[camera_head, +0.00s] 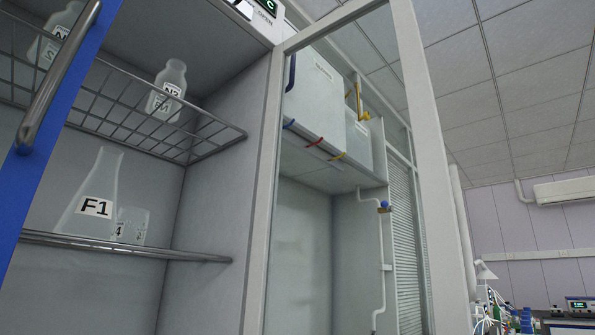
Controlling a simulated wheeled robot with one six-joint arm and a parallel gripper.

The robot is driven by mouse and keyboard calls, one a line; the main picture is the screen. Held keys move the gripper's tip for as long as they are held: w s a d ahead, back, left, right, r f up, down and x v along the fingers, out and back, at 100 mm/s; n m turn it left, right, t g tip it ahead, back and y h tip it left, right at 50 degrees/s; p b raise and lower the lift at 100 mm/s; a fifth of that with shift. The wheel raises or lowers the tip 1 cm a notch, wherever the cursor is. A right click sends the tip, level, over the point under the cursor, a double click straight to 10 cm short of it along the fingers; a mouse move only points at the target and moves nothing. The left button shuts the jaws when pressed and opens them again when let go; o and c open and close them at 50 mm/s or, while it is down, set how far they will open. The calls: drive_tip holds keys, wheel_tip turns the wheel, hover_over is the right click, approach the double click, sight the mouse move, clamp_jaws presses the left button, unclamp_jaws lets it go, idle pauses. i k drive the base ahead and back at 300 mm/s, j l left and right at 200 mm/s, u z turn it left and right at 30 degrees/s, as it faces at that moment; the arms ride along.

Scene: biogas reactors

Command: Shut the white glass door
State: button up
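The white glass door (430,150) stands open in the middle of the camera_head view, its wide near stile to the right and its narrower far stile beside the cabinet (222,170). Its clear pane shows white boxes and a pipe behind it. The door's lower edge is out of the picture. I cannot make out a handle on it for sure. The open cabinet front shows at the left. My gripper is not in view.
A blue door edge (50,110) with a metal bar handle (62,75) stands close at the left. Inside the cabinet, a wire rack (120,105) and a shelf (120,247) hold flasks, one marked F1 (92,200). Bench equipment (572,315) stands far right.

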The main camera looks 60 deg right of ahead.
sight(452, 314)
drive_tip(key=k+l+u, duration=0.2)
drive_tip(key=l, duration=0.3)
drive_tip(key=k+l+u, duration=0.25)
drive_tip(key=l, duration=0.25)
drive_tip(key=k+l+u, duration=0.2)
drive_tip(key=l, duration=0.25)
drive_tip(key=k+l+u, duration=0.25)
drive_tip(key=k+l, duration=0.55)
drive_tip(key=l, duration=0.15)
drive_tip(key=k+l, duration=0.5)
drive_tip(key=l, duration=0.2)
